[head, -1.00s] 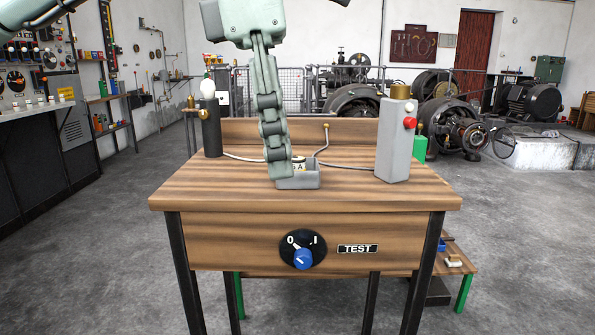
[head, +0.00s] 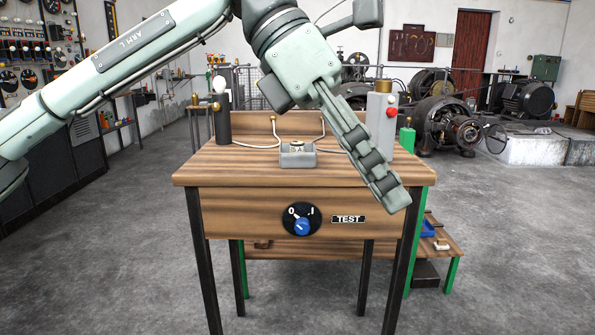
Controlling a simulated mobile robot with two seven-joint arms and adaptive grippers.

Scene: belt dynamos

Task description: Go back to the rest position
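My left gripper (head: 392,198) hangs from the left arm over the right front part of the wooden test bench (head: 240,172). Its fingers point down and to the right, seen nearly edge-on, so I cannot tell whether they are open or shut. I see nothing held in it. My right gripper is not in view. A small grey holder (head: 298,161) with a round piece (head: 297,148) marked "5 A" sits on the bench top, apart from the gripper. The blue knob (head: 302,227) on the bench front has its white mark toward 0.
A black post (head: 222,122) with a white bulb stands at the bench's back left. A grey box (head: 379,112) with a red button stands at the right, partly behind my gripper. A low shelf (head: 430,250) is behind on the right. Grey floor around is free.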

